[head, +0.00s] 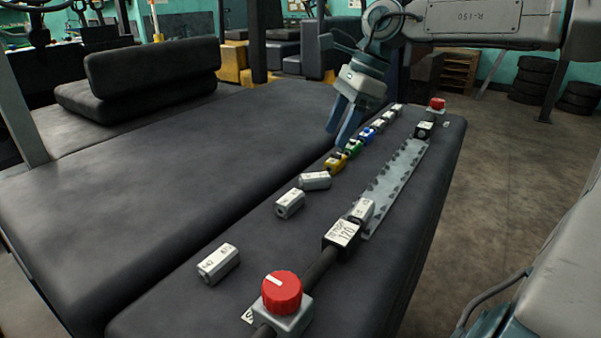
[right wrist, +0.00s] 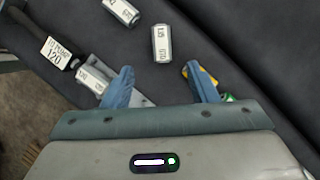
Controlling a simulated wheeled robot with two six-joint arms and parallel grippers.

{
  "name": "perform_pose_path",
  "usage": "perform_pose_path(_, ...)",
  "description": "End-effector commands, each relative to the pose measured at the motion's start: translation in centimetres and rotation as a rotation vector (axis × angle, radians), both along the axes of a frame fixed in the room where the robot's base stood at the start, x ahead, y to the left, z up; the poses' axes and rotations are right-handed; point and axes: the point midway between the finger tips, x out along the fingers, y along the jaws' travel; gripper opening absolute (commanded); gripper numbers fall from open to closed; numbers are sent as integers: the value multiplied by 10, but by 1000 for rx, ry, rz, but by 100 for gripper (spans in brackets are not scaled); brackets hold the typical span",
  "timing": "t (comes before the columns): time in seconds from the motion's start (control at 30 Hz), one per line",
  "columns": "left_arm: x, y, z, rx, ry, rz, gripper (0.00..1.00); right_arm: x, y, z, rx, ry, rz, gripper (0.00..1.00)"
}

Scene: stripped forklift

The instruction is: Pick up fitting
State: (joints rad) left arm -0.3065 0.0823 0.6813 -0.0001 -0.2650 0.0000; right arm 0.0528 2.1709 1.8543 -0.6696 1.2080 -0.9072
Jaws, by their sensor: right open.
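Several white, labelled hexagonal fittings lie on the black padded surface. In the head view, one (head: 218,263) is at the front, and two more (head: 290,204) (head: 315,180) lie farther back. Another white fitting (head: 361,211) sits at the near end of the metal strip, touching the black block. My right gripper (head: 337,132) is open and empty, above the surface near the coloured fittings. In the right wrist view its fingers (right wrist: 160,72) are spread; a white fitting (right wrist: 162,43) lies just beyond the gap between them. My left gripper is not in view.
Yellow (head: 336,163), green (head: 353,148) and blue (head: 367,136) fittings stand in a row with small white ones behind. A toothed metal strip (head: 395,185), a black block marked 120 (head: 341,234) and red knobs (head: 282,292) (head: 437,103) line the right side. The left pad is clear.

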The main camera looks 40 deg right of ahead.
Motion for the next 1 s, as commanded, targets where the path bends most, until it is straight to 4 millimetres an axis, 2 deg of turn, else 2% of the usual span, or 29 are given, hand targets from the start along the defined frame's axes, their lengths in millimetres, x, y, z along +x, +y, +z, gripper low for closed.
perform_pose_path(0.1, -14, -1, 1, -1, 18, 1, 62, 2, 5, -14, 1, 4, 3, 53)
perform_pose_path(0.23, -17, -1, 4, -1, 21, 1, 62, 6, 13, -34, 1, 5, 2, 53)
perform_pose_path(0.47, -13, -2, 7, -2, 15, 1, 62, 10, 19, -52, 2, 3, 0, 53)
perform_pose_path(0.7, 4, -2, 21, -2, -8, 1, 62, 18, 25, -77, 1, 5, 1, 53)
perform_pose_path(0.8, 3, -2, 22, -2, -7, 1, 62, 20, 29, -89, 0, 6, 1, 53)
perform_pose_path(1.0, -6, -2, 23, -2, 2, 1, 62, 22, 32, -99, 0, 1, 0, 53)
